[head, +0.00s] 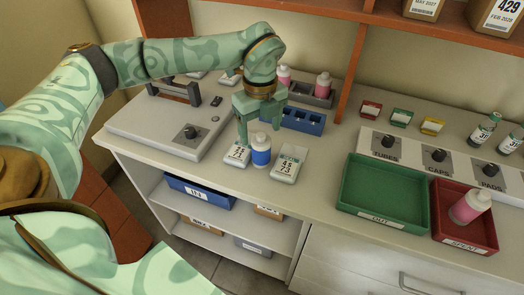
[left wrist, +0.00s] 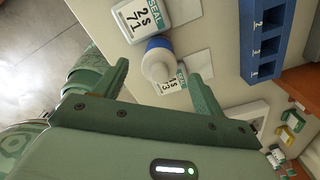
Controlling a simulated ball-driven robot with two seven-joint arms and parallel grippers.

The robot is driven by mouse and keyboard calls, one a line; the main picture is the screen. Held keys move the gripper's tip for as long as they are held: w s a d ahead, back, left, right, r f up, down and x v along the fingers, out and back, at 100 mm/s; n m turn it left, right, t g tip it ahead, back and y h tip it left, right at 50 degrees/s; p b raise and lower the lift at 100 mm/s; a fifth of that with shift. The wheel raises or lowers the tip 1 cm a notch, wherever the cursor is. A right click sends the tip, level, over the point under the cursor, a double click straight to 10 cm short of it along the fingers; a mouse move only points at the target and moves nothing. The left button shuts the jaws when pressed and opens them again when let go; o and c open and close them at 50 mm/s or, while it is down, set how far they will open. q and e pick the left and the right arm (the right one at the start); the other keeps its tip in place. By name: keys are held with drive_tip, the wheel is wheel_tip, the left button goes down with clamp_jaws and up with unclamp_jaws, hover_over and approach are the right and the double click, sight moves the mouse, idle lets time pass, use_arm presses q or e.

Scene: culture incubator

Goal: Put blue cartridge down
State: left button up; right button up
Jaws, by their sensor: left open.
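The blue cartridge (head: 261,152), a white-capped bottle with a blue band, stands upright on the counter between two white labelled blocks, a left one (head: 237,155) and a right one (head: 288,164). My left gripper (head: 260,130) is open over the cartridge, pointing down, with a finger to either side of its top. In the left wrist view the cartridge (left wrist: 157,60) shows between the spread fingers of the gripper (left wrist: 162,78), with gaps on both sides. My right gripper is not in view.
A blue slotted rack (head: 302,121) stands just behind. Pink cartridges (head: 323,86) are in a grey rack at the back. A green tray (head: 375,212) and a red tray (head: 448,235) holding a pink cartridge (head: 470,205) are at right. A grey device (head: 150,128) is at left.

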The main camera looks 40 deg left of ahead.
sight(261, 134)
use_arm(q)
wheel_tip(261, 134, down, 4)
drive_tip(key=shift+f+b, duration=0.15)
drive_tip(key=shift+b, duration=0.45)
drive_tip(key=c, duration=1.2)
drive_tip(key=shift+r, duration=0.2)
